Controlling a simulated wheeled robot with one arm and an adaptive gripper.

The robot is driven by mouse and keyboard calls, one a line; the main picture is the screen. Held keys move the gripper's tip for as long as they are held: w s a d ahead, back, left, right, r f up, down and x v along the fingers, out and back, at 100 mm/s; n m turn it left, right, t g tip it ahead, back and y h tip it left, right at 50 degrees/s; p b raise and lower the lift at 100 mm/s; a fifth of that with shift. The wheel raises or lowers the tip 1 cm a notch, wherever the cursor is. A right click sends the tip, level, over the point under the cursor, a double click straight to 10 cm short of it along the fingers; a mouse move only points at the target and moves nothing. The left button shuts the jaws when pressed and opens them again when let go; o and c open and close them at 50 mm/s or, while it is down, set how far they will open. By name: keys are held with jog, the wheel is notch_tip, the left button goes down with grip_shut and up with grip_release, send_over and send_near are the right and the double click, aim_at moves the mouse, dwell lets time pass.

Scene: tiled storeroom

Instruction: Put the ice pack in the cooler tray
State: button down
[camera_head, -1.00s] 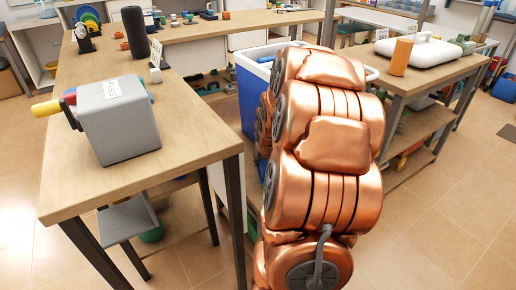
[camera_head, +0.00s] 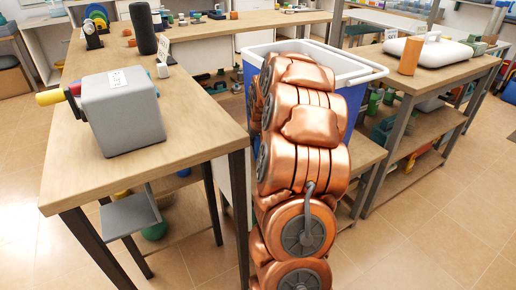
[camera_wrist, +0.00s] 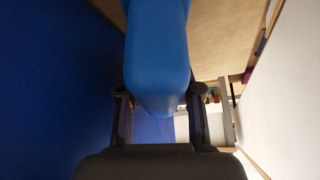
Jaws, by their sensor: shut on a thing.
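The ice pack (camera_wrist: 157,55) is a smooth blue block in the wrist view, reaching from the top edge down between my fingers. My gripper (camera_wrist: 158,108) is shut on it, with a dark finger on each side. The cooler tray appears to be the tall blue container with a white rim (camera_head: 372,76) in the head view, partly behind my copper-coloured arm. A broad blue surface (camera_wrist: 55,90) fills the left of the wrist view; I cannot tell whether it is the container's wall. My gripper and the ice pack are hidden in the head view.
A wooden table (camera_head: 95,178) with a grey box (camera_head: 122,115) stands at left. A bench (camera_head: 470,68) at right holds an orange cylinder (camera_head: 411,56) and a white case (camera_head: 428,50). The tiled floor at lower right is clear.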

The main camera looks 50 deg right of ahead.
aim_at(260, 142)
jog(key=shift+w+f+b, duration=0.15)
jog(key=shift+f+b, duration=0.55)
jog(key=shift+f, duration=1.05)
jog(key=shift+f, duration=0.1)
jog(key=c, duration=1.1)
grip_release()
jog(key=shift+o, duration=0.2)
jog(key=shift+r, duration=0.4)
jog(key=shift+o, duration=0.3)
jog(key=p+v, duration=0.2)
jog(key=v, duration=0.9)
jog(key=shift+a+p, duration=0.1)
jog(key=shift+p, duration=0.3)
jog(key=shift+d+f+p, duration=0.25)
jog(key=shift+f+p, duration=0.35)
jog(key=shift+p, duration=0.05)
jog(key=shift+p+x, duration=0.45)
jog(key=shift+x, duration=0.85)
jog(key=shift+b+x, duration=0.95)
jog(key=shift+x, duration=2.9)
